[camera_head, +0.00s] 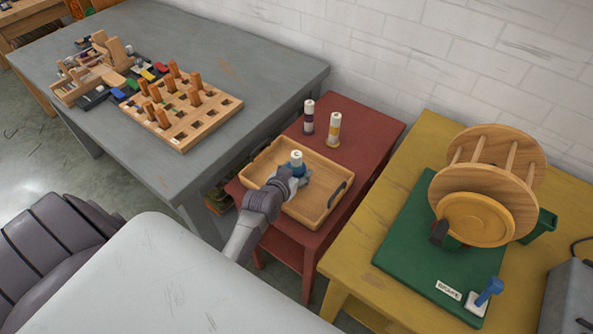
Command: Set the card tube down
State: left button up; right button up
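A card tube (297,156) with a pale top and blue around it stands upright over the wooden tray (331,197) on the red table. My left gripper (291,177) reaches in over the tray's near left side and appears closed around this tube's lower part. The gripper hides the tube's foot, so I cannot tell whether it touches the tray floor. Two more tubes stand upright behind the tray, one with a dark purple band (308,119) and one with a yellow band (333,130). My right gripper is not in view.
A yellow table (377,252) on the right bears a wooden winder (480,190) on a green base with a blue handle. A grey table (230,60) on the left bears a wooden peg rack (183,143). The tray's right part is empty.

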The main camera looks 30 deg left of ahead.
pick_arm(q)
jog(key=o, duration=0.3)
jog(key=shift+o, duration=0.2)
jog(key=shift+r, duration=0.2)
jog(key=v, duration=1.2)
jog(key=shift+p, duration=0.3)
